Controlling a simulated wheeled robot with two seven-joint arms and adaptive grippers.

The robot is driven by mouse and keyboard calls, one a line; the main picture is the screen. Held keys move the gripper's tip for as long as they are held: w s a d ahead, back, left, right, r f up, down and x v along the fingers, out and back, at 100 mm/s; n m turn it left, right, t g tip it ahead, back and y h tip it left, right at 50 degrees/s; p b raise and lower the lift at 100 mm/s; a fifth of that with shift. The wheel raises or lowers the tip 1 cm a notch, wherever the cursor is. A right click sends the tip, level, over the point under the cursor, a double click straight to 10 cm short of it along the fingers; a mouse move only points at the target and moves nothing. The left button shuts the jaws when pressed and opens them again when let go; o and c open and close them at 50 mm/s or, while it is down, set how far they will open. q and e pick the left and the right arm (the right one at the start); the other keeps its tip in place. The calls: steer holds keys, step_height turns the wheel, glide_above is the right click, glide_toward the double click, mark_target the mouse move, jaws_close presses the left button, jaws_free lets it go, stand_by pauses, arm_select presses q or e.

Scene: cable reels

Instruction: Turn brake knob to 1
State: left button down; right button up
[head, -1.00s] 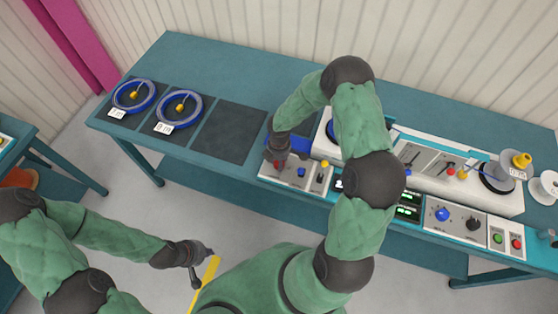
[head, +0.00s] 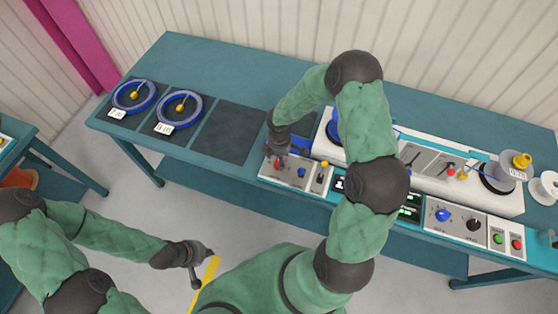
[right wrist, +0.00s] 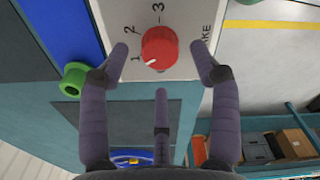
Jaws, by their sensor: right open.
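The red brake knob (right wrist: 159,48) sits on a white panel in the right wrist view, with 1, 2 and 3 printed around it. Its white mark points to the lower left, close to the 1. My right gripper (right wrist: 161,60) is open, with one finger on each side of the knob and visible gaps to it. A third finger shows below the knob. In the head view the knob (head: 277,161) is partly hidden by my right gripper (head: 278,148). My left gripper (head: 205,266) is open and empty, low in front of the table.
The panel also has a blue knob (head: 301,172) and a yellow-topped lever (head: 324,165). A green round part (right wrist: 73,79) stands left of the knob. Two blue reels (head: 134,96) (head: 179,109) lie on dark mats at the left. An empty mat (head: 228,132) lies beside them.

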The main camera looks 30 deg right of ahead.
step_height(320, 180, up, 9)
stand_by(0.3)
steer(key=shift+f, duration=0.15)
stand_by(0.3)
steer(key=s+a+f+m+b, duration=0.1)
steer(key=a+f, duration=0.2)
steer(key=s+a+f+m+y+b, duration=0.1)
steer(key=a+f, duration=0.1)
steer(key=f, duration=0.2)
steer(key=s+a+f+m+y+b, duration=0.1)
steer(key=s+a+f+m, duration=0.1)
steer(key=a+f, duration=0.1)
steer(key=shift+s+a+f+b, duration=0.1)
steer(key=shift+a+f+b, duration=0.2)
steer(key=shift+f, duration=0.05)
steer(key=s+a+f+m+y+b, duration=0.2)
steer(key=s+a+f+m+b, duration=0.4)
steer(key=s+a+f+m, duration=0.3)
steer(key=s+f+m, duration=0.3)
steer(key=f, duration=0.2)
steer(key=shift+s+a+f, duration=0.2)
steer(key=shift+s+f, duration=0.1)
steer(key=shift+s, duration=0.1)
